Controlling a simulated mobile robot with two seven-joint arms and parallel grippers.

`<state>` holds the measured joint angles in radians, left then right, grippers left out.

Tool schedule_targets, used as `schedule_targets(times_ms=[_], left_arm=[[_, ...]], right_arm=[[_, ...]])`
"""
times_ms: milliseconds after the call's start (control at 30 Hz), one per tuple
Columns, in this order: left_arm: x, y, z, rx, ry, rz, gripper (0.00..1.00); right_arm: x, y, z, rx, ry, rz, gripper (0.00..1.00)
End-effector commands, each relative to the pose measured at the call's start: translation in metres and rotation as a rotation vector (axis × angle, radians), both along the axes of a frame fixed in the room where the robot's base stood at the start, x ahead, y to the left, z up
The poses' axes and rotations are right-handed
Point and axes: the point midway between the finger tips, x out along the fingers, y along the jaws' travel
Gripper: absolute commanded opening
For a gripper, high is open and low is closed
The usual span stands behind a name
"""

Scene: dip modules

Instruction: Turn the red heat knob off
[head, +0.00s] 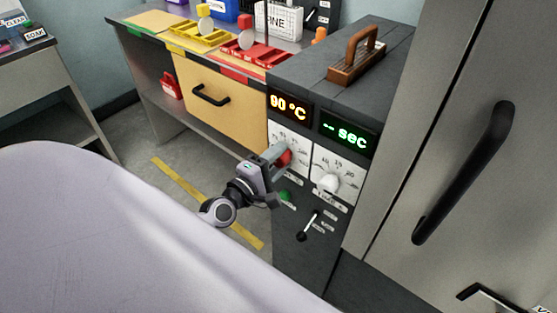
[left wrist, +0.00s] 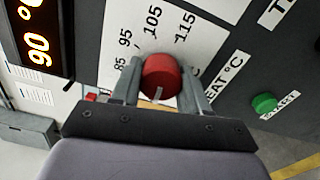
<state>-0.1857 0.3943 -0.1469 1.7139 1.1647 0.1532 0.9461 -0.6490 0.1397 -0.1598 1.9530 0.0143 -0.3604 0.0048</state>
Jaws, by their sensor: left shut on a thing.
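The red heat knob (head: 284,158) is on the white dial plate at the front of the dark machine. It also shows in the left wrist view (left wrist: 161,76), with a pale pointer mark on its face and the numbers 85, 95, 105 and 115 around it. My left gripper (head: 277,154) is shut on the knob, one finger on each side. The orange display (head: 289,105) above it reads 90 °C. My right gripper is not in view.
Right of the heat knob are a white time knob (head: 327,182) and a green display (head: 347,135). Below are a green start button (head: 285,196) and a black-tipped lever (head: 307,226). A wooden-handled press (head: 357,58) stands on top. A large grey door (head: 470,130) is at right.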

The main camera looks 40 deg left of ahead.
Motion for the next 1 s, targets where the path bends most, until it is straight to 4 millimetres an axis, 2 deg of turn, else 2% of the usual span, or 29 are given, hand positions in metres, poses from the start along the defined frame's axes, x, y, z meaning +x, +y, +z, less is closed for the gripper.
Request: schedule_targets(times_ms=[300,767,800,833,867,1000], left_arm=[[0.0010,0.0044,0.0021,-0.087,-0.001,0.011,0.14],[0.0009,0.0047,0.0017,-0.098,0.002,0.010,0.14],[0.0009,0.0048,0.0016,-0.097,0.002,0.010,0.54],[0.0009,0.0047,0.0015,-0.097,0.002,0.010,0.64],[0.0009,0.0044,0.0014,-0.097,0.002,0.010,0.69],[0.0005,0.0028,0.0006,-0.098,0.005,0.007,0.69]], right_arm=[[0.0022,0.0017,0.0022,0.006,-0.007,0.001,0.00],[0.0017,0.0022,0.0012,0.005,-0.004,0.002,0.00],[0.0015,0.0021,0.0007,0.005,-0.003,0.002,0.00],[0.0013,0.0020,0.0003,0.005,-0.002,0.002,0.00],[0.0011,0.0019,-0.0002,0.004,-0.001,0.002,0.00],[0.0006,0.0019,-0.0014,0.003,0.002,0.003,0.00]])
